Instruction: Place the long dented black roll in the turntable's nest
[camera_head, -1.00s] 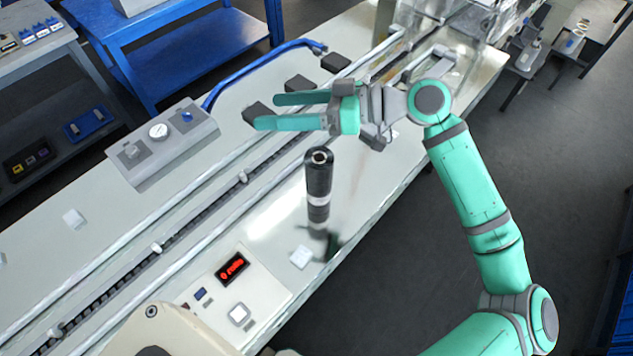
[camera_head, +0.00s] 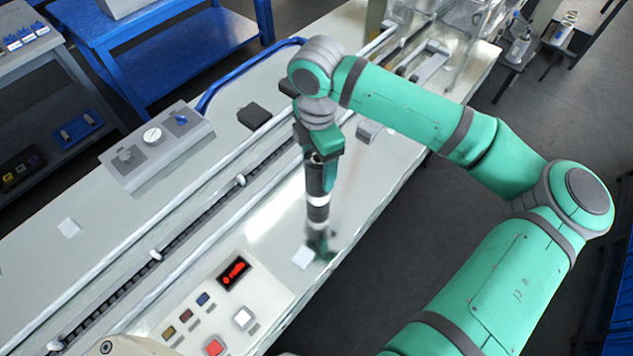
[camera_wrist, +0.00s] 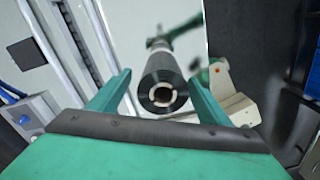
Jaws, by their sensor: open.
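A black roll (camera_head: 317,185) with a pale band low on its side stands upright on the bench. No dent can be made out. In the wrist view, its round end with a hollow core (camera_wrist: 163,95) faces the camera. My gripper (camera_head: 322,155) is over the roll's top in the head view and hides part of it. In the wrist view, my gripper (camera_wrist: 158,95) is open, with one finger on each side of the roll's end and a gap on both sides. I cannot pick out the turntable or its nest.
A long pale bench (camera_head: 95,235) carries a rail track beside the roll. A control panel (camera_head: 215,310) with a red display and several buttons is at the front. A grey switch box (camera_head: 155,145) and a blue pipe (camera_head: 235,75) lie across the track.

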